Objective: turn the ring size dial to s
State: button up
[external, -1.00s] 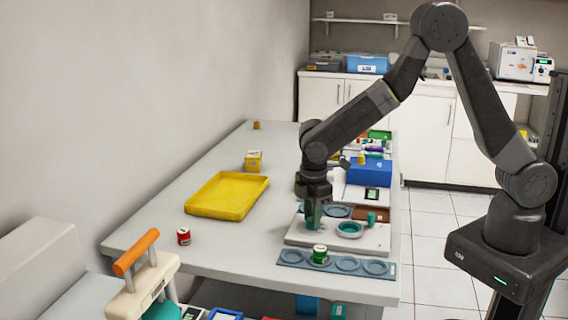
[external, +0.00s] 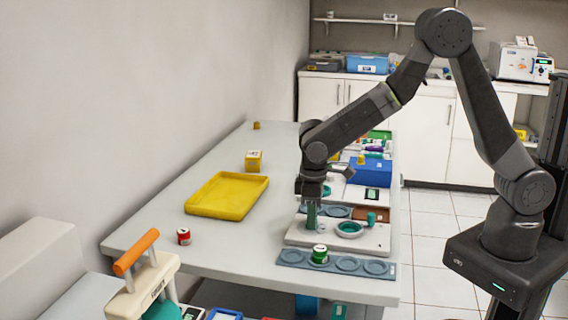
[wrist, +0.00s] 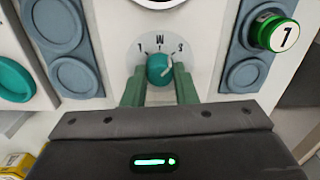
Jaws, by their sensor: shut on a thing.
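The ring size dial is a round teal knob (wrist: 159,68) with a white pointer mark, seen in the wrist view on a pale panel (wrist: 130,47). Around it are printed marks: one at the left, a W at the top and one that looks like an S at the right. The pointer mark slants to the upper right, between the W and the right-hand mark. My gripper (wrist: 159,80) has its green fingers on both sides of the knob, shut on it. In the external view my gripper (external: 311,216) points down at the panel, and the knob cannot be made out.
A blue-grey strip with round recesses (external: 290,256) lies in front of the panel, with a green jar (external: 319,253) on it.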

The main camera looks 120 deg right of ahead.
dwell(0.5)
jog(key=o, duration=1)
jog(key=shift+r, duration=0.1)
notch_tip(320, 180, up, 14)
jog(key=shift+f, duration=0.15)
notch_tip(320, 180, down, 14)
jog(key=shift+r, duration=0.1)
dwell(0.6)
